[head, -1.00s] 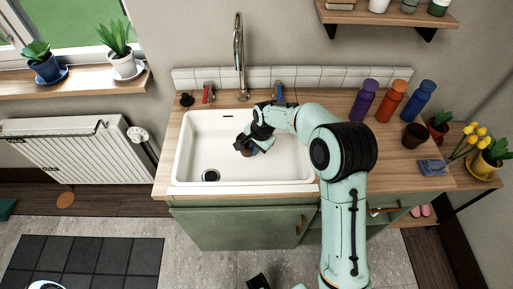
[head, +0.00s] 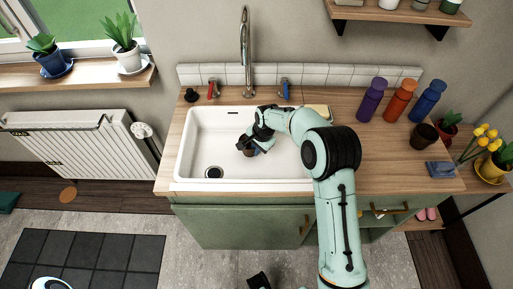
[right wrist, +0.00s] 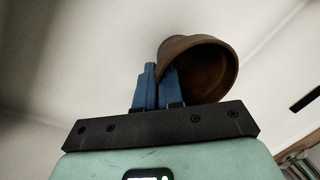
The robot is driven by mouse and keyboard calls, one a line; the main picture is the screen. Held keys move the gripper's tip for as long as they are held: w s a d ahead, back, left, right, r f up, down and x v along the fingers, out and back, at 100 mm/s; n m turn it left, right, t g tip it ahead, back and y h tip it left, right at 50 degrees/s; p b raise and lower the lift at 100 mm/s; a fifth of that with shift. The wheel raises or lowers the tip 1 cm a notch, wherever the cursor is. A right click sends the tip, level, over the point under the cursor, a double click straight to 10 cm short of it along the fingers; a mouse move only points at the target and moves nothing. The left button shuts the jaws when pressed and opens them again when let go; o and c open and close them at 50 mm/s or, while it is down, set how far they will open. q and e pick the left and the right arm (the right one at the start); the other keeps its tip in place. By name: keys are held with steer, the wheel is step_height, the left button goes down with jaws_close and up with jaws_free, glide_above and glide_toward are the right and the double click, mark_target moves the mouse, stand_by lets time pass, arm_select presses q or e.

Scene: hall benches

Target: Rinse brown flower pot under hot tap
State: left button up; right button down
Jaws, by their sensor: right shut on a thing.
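The brown flower pot (head: 249,152) is held low over the middle of the white sink (head: 200,140). My right gripper (head: 257,146) is shut on its wall. In the right wrist view the pot (right wrist: 212,72) is tilted with its open mouth showing, and the blue fingers (right wrist: 158,88) grip its edge. The curved tap spout (head: 246,50) stands behind the sink, with a red handle (head: 212,88) on its left and a blue handle (head: 284,88) on its right. I see no running water. A dark part at the bottom edge may be my left gripper (head: 258,281); its fingers cannot be made out.
Purple (head: 371,99), orange (head: 400,101) and blue (head: 427,101) bottles stand on the right counter. Beside them are a dark brown pot (head: 423,136) and a blue cloth (head: 440,169). A yellowish block (head: 318,109) lies behind my right arm. The sink's left half is clear.

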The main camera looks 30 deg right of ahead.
steer(key=shift+f, duration=0.2)
steer(key=c, duration=1.7)
jaws_free()
steer(key=o, duration=0.5)
steer(key=shift+r, duration=0.1)
steer(key=a+v, duration=0.1)
steer(key=v, duration=1.2)
steer(key=shift+d+p, duration=0.4)
steer(key=shift+d, duration=0.1)
